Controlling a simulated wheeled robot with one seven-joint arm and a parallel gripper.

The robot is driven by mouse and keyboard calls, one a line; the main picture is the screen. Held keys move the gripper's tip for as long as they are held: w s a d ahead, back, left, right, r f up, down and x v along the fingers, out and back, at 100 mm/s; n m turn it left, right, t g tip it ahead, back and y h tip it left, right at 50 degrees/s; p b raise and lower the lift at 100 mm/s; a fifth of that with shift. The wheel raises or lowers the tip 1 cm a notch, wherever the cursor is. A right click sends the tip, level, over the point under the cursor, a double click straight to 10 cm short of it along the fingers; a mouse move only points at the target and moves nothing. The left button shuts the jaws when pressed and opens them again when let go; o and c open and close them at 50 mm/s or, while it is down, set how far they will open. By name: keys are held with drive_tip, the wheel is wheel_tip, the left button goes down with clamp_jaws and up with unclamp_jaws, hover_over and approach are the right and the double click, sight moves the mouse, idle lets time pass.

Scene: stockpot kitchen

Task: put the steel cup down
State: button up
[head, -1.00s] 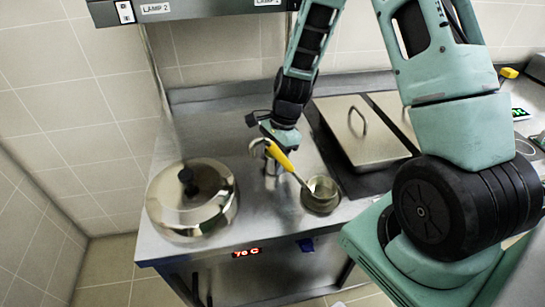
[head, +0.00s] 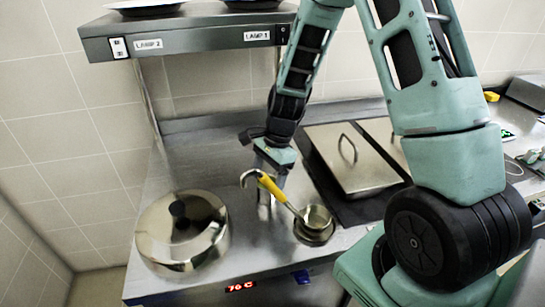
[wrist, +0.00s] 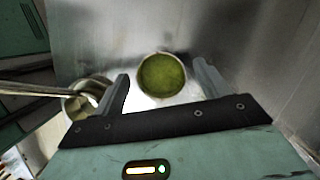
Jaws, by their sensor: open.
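The steel cup (wrist: 162,77) stands upright on the steel counter and holds green liquid in the wrist view. In the head view a shiny upright piece (head: 264,198) below my gripper seems to be the cup, partly hidden by a ladle handle. My gripper (wrist: 163,84) is open, with one finger on each side of the cup in the wrist view. I cannot tell whether a finger touches it. In the head view the gripper (head: 275,160) is low over the counter, and its fingertips are hard to make out.
A ladle (head: 272,188) with a yellow handle rests in a round steel vessel (head: 314,231) close to the gripper. A large lidded pot (head: 181,232) stands left. A lidded pan (head: 352,160) is right. A lamp shelf (head: 200,38) hangs above. Counter behind the pot is clear.

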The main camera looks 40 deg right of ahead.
drive_tip(key=v, duration=0.8)
drive_tip(key=shift+r, duration=0.4)
drive_tip(key=shift+s, duration=0.1)
